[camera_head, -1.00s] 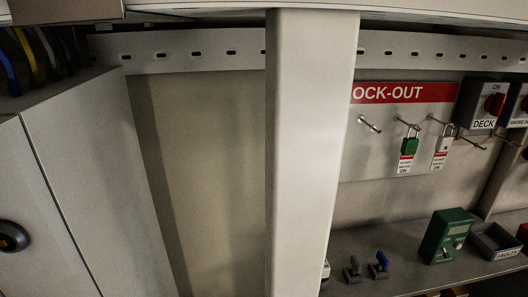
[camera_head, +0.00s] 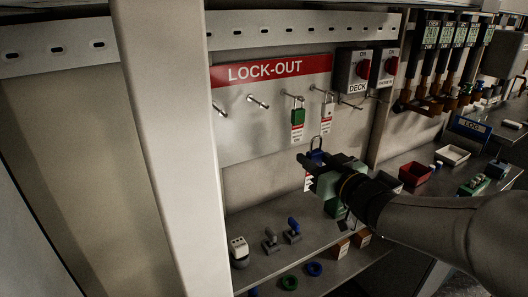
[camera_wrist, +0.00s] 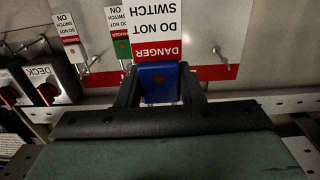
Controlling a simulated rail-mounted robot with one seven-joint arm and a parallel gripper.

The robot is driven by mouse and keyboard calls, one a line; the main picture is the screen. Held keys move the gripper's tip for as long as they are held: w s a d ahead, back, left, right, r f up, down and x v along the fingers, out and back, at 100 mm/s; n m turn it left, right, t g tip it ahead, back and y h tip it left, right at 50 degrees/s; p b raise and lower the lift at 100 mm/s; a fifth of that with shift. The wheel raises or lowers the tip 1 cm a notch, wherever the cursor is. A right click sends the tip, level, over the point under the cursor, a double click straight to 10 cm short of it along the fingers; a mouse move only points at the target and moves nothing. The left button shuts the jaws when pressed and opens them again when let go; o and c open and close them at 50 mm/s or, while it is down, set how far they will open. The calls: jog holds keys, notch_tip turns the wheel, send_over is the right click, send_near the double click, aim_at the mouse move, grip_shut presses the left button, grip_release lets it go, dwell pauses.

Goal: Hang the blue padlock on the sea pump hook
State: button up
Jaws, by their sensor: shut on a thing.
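My gripper (camera_head: 314,170) is shut on the blue padlock (camera_head: 316,156) and holds it upright in front of the shelf, below the lock-out board. Its shackle points up and a red and white tag hangs below it. In the wrist view, which is upside down, the blue padlock (camera_wrist: 159,83) sits between my fingers with its DANGER tag (camera_wrist: 155,35) showing. The lock-out board (camera_head: 240,137) bears a row of hooks. Two bare hooks (camera_head: 258,102) are at its left. No label reading sea pump is legible, so I cannot tell which hook it is.
A green padlock (camera_head: 297,117) and a white padlock (camera_head: 327,111) hang on middle hooks, with tags. The DECK switch box (camera_head: 356,70) is at the right. A pale post (camera_head: 165,130) stands left of the board. The shelf (camera_head: 262,222) below carries small valves and boxes.

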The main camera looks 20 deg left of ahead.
jog(key=r, duration=0.1)
jog(key=s+a+r, duration=0.1)
jog(key=s+r, duration=0.1)
jog(key=r, duration=0.1)
jog(key=shift+s+a+r, duration=0.1)
jog(key=shift+s+a, duration=0.1)
jog(key=shift+a, duration=0.1)
jog(key=f+p+x, duration=0.1)
jog(key=p+x, duration=0.1)
jog(key=x, duration=1.6)
jog(key=shift+s+a+f, duration=0.1)
